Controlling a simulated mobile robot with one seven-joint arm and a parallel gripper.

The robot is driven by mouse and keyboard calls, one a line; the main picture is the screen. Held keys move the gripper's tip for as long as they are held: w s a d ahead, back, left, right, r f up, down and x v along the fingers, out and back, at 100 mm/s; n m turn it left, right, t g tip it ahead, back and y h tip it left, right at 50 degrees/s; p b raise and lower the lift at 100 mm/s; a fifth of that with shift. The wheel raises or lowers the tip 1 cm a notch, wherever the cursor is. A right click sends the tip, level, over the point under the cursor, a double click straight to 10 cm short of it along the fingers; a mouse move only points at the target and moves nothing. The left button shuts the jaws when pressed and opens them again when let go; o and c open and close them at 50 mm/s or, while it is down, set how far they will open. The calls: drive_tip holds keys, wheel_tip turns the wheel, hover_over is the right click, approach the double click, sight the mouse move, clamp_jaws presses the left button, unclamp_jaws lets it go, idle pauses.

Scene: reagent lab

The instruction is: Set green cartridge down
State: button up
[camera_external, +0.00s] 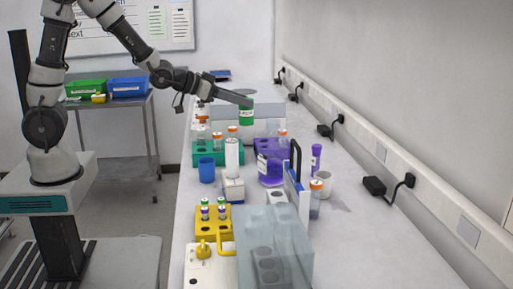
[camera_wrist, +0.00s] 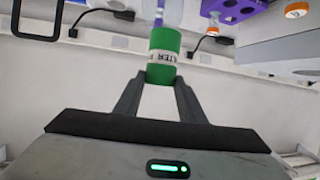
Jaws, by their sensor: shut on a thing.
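The green cartridge (camera_wrist: 164,46) with a white label band is held between the two fingers of my gripper (camera_wrist: 158,80) in the wrist view. In the external view, my gripper (camera_external: 246,99) reaches over the bench from the left, and the green cartridge (camera_external: 246,117) is at its tip. The cartridge appears in front of a pale grey box-like unit (camera_external: 275,112) toward the far part of the bench. I cannot tell whether its bottom touches anything.
A green rack (camera_external: 232,158) and a purple rack (camera_external: 262,146) stand nearer on the bench. A blue cup (camera_external: 206,170), a white cup (camera_external: 324,185) and a yellow rack (camera_external: 207,228) are closer still. A clear bluish box (camera_external: 285,235) fills the front. Power adapters line the right wall.

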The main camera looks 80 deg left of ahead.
drive_tip(key=f, duration=0.7)
drive_tip(key=a+f, duration=0.1)
drive_tip(key=f, duration=1.3)
drive_tip(key=shift+s+a+f, duration=0.1)
drive_tip(key=shift+s+a, duration=0.05)
drive_tip(key=shift+a, duration=0.15)
drive_tip(key=shift+f+b, duration=0.2)
drive_tip(key=shift+b, duration=0.1)
drive_tip(key=o, duration=1.2)
drive_tip(key=shift+r, duration=0.15)
